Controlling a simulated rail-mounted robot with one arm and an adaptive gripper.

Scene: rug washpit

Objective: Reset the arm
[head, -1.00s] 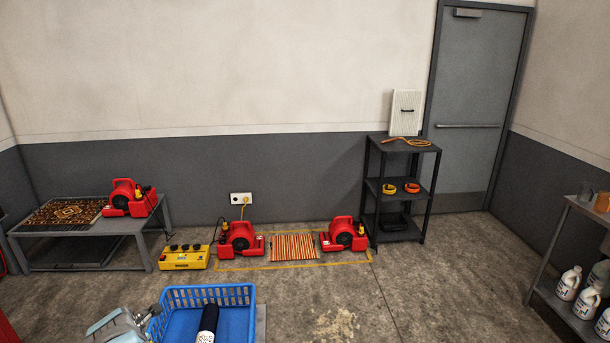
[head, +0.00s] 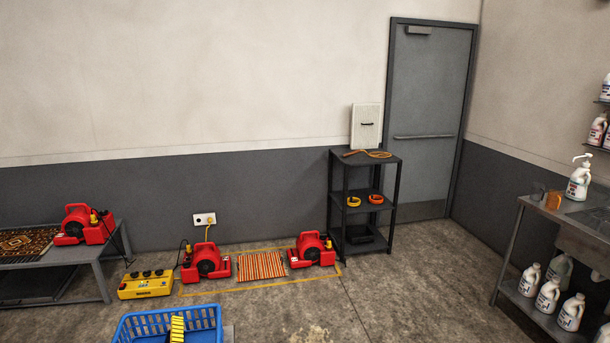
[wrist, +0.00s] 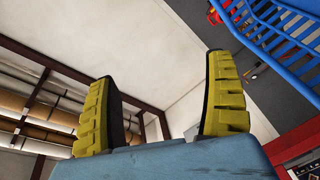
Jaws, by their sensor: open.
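My gripper (wrist: 163,75) is open and empty in the wrist view. Its two yellow ribbed fingers with dark inner pads stand wide apart, with only pale wall between them. In the head view a yellow ribbed piece, which looks like one of my fingers (head: 177,329), shows at the bottom edge in front of the blue basket (head: 208,318). The rest of my arm is out of that view. The basket also shows in the wrist view (wrist: 270,35), at the upper right, apart from the fingers.
Red blowers (head: 206,262) and a striped rug piece (head: 261,265) lie on the floor by a yellow power box (head: 146,285). A black shelf (head: 364,200) stands near the door (head: 430,120). A bench with white jugs (head: 548,294) is at the right. The middle floor is clear.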

